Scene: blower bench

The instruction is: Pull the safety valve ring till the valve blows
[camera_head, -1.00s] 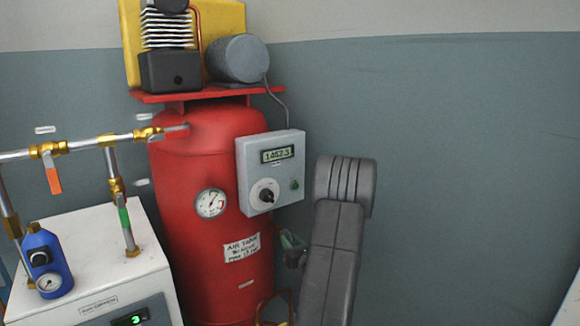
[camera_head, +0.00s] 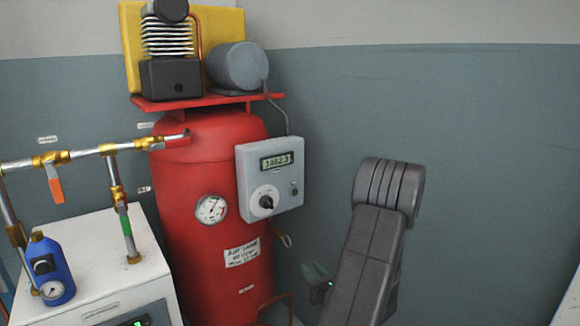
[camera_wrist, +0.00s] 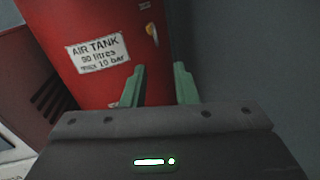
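The red air tank (camera_head: 185,215) stands upright left of my arm. A small brass fitting with a loop (camera_head: 285,239), which looks like the safety valve and its ring, sticks out from the tank's right side below the grey control box. In the wrist view a brass piece (camera_wrist: 152,34) shows on the tank, ahead of the fingers; its ring is too small to tell clearly. My gripper (camera_wrist: 159,84) has two green fingers apart with nothing between them. In the head view my gripper (camera_head: 315,272) is right of and below the fitting, apart from it, partly hidden by my arm.
The grey control box (camera_head: 284,160) with a dial juts from the tank above the fitting. A brass pipe loop (camera_head: 275,302) is low beside the tank. A white cabinet (camera_head: 95,260) with a blue bottle (camera_head: 50,270) stands left. The wall side at right is free.

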